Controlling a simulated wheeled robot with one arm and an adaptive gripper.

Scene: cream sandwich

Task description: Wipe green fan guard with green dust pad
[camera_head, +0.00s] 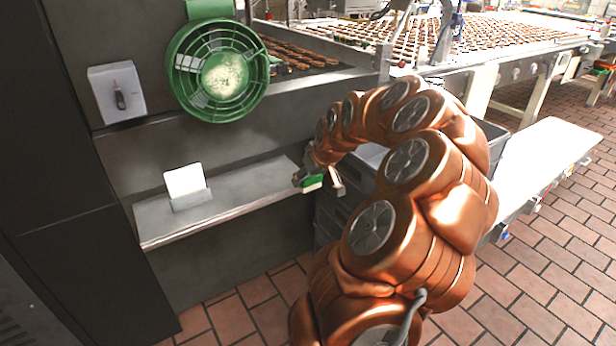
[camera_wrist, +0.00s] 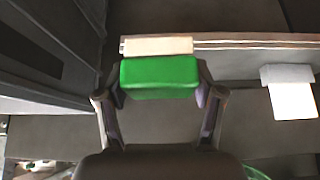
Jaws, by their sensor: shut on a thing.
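The green fan guard (camera_head: 218,70) is mounted on the grey machine wall at the upper left, with a pale dusty patch (camera_head: 225,75) at its middle. My gripper (camera_head: 320,182) is below and to the right of the guard, near the right end of a metal shelf. In the wrist view my gripper (camera_wrist: 158,85) is shut on the green dust pad (camera_wrist: 158,78), one finger on each side. The pad has a cream layer along its far side. It also shows as a small green block in the head view (camera_head: 313,182). The pad is apart from the guard.
The metal shelf (camera_head: 245,190) runs below the guard and bears a white card in a holder (camera_head: 186,184). A grey switch box (camera_head: 117,92) is left of the guard. Dark crates (camera_head: 335,205) and a white conveyor (camera_head: 545,165) lie to the right.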

